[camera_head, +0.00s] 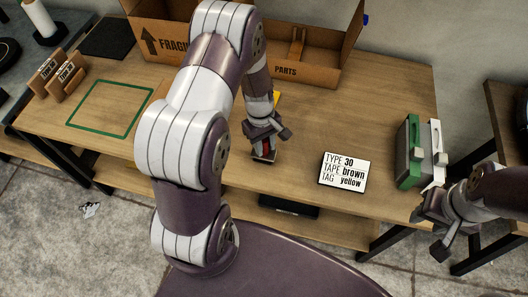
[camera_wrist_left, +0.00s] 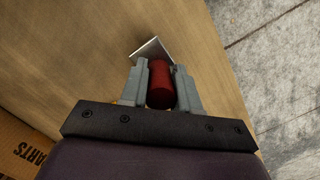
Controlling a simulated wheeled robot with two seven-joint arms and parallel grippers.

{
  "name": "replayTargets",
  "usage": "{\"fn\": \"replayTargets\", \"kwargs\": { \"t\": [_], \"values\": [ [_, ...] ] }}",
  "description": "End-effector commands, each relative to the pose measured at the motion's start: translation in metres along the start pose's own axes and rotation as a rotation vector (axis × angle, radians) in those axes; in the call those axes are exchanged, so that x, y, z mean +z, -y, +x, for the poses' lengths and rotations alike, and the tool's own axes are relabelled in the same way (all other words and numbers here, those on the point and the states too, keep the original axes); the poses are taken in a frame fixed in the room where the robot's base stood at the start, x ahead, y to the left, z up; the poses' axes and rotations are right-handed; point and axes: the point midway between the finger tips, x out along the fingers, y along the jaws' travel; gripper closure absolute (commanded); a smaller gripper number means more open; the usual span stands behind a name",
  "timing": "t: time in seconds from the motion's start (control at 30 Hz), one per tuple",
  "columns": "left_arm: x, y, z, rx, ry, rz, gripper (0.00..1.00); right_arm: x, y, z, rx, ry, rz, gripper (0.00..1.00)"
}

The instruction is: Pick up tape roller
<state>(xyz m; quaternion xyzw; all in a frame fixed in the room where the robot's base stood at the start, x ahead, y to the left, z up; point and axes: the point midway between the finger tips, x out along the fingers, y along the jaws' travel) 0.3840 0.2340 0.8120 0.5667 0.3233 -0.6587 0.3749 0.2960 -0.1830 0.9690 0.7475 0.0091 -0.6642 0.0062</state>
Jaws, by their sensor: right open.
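The tape roller (camera_wrist_left: 160,82), as I take it, shows a red cylindrical body with a pale flat plate at its far end. My left gripper (camera_wrist_left: 162,72) has a grey finger against each side of the red body and appears shut on it. In the head view the left gripper (camera_head: 264,148) is low over the middle of the table, with the roller's red part (camera_head: 266,144) just visible between its fingers. I cannot tell whether the roller touches the table. My right gripper (camera_head: 437,232) is open and empty, off the table's right front edge.
A card (camera_head: 344,173) reads "TYPE 30, TAPE brown, TAG yellow". Green and white cases (camera_head: 413,153) stand at the right. An open carton marked FRAGILE and PARTS (camera_head: 318,72) is at the back. A green outlined square (camera_head: 108,107) at the left is empty.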

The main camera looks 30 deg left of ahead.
Motion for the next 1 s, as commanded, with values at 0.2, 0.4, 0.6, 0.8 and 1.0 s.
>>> {"fn": "replayTargets", "kwargs": {
  "t": [0.2,0.4,0.6,0.8,1.0],
  "values": [
    [0.000,0.000,-0.001,0.000,-0.001,0.000,1.00,0.000,0.000,0.000,0.000,0.000,0.000,0.57],
    [0.000,0.000,-0.003,0.001,-0.001,0.001,1.00,0.000,0.000,0.000,0.000,0.000,0.000,0.57],
    [0.003,-0.001,-0.025,0.003,-0.003,0.001,1.00,0.000,0.000,-0.001,0.000,0.000,0.000,0.57],
    [0.028,0.013,-0.053,0.002,-0.001,0.002,1.00,0.000,0.000,-0.001,0.000,0.000,0.000,0.57],
    [0.072,0.038,-0.075,0.002,-0.002,0.004,1.00,0.000,0.000,-0.003,0.000,0.000,0.000,0.57]
  ]
}}
